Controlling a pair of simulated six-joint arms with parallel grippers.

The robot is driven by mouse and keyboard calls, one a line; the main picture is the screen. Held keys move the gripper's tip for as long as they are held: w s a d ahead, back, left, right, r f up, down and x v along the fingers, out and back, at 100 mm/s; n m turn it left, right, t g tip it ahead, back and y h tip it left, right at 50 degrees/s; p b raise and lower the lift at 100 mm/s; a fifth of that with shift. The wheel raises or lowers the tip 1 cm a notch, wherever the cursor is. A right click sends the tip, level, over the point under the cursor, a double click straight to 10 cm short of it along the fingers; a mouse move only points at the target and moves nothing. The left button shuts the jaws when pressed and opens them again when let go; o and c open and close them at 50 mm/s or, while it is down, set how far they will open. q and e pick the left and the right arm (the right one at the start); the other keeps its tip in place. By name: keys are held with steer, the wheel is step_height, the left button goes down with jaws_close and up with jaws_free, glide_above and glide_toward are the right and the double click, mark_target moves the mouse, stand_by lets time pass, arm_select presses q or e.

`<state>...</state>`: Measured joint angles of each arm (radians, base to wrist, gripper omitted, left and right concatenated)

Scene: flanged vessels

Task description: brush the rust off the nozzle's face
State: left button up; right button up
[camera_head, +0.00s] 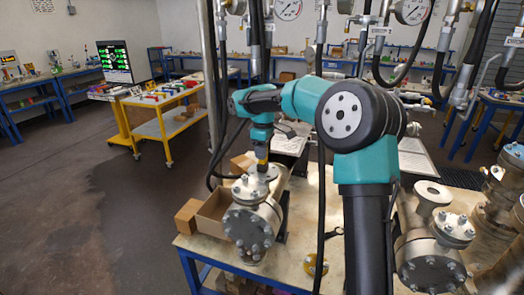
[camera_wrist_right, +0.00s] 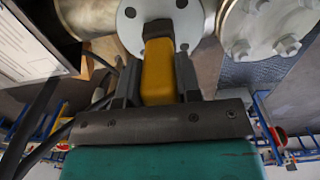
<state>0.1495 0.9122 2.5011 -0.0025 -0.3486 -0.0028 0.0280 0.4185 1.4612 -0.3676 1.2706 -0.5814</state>
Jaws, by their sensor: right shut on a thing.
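My right gripper (camera_head: 262,158) is shut on a brush with a yellow handle (camera_wrist_right: 158,75), one finger on each side of it. The brush points down at the upright nozzle (camera_head: 272,172) on top of the left flanged vessel (camera_head: 252,218). In the right wrist view the nozzle's round grey face (camera_wrist_right: 196,22) with bolt holes lies under the dark end of the brush. The brush end overlaps the face; I cannot tell whether it touches. The brush hides part of the face, and no rust is clear. My left gripper is not in view.
An open cardboard box (camera_head: 212,212) stands left of the vessel on the workbench (camera_head: 300,225). A second flanged vessel (camera_head: 430,245) stands at the right. Hoses and gauges (camera_head: 288,8) hang above. A yellow ring-shaped item (camera_head: 314,266) lies near the bench's front.

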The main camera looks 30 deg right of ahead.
steer(key=shift+s+d, duration=0.7)
steer(key=shift+s, duration=0.25)
step_height(320, 180, up, 8)
stand_by(0.4)
